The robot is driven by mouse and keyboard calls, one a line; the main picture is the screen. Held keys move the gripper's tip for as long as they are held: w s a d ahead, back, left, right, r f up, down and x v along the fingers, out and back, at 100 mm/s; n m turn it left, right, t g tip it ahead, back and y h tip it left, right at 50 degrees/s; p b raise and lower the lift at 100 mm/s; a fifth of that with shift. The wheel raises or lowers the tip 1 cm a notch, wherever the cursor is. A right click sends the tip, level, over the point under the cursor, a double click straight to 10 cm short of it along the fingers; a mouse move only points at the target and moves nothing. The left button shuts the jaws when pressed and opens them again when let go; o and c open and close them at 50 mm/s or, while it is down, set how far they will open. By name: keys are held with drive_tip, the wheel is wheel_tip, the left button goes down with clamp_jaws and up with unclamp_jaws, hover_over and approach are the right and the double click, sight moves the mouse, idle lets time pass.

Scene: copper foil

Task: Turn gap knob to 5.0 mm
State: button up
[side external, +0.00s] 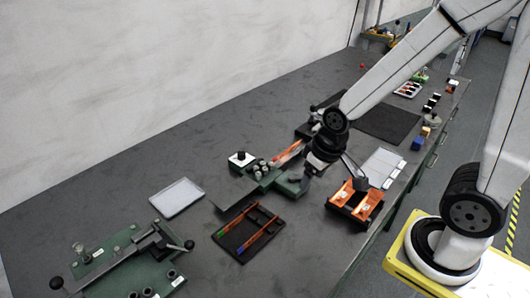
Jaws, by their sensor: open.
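A small box with a white top and a black knob (241,156) stands left of the middle of the bench; this may be the gap knob, but its scale is too small to read. A green fixture (290,184) with several small grey cylinders (260,167) and a copper-coloured strip (287,154) is just right of it. My gripper (333,174) is open, pointing down over the right end of this fixture, right of the black knob and apart from it. My wrist hides part of the fixture, and I cannot tell whether the fingers touch anything.
A black tray with copper-coloured strips (229,242) lies in front, with a white tray (177,198) to its left. A black and orange holder (354,204) is close to my gripper. A green press with lever handles (130,262) fills the front left. The back left bench is clear.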

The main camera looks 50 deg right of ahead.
drive_tip(key=w+d+m+y, duration=0.1)
drive_tip(key=w+d+m, duration=0.2)
drive_tip(key=w+m, duration=1.1)
drive_tip(key=m+y, duration=0.2)
drive_tip(key=m, duration=1)
approach(242, 153)
drive_tip(key=f, duration=0.2)
drive_tip(key=shift+a+r+t, duration=0.15)
drive_tip(key=shift+r+t, duration=0.05)
drive_tip(key=shift+t, duration=0.1)
drive_tip(key=shift+x, duration=3.9)
drive_tip(key=shift+a, duration=0.1)
clamp_jaws()
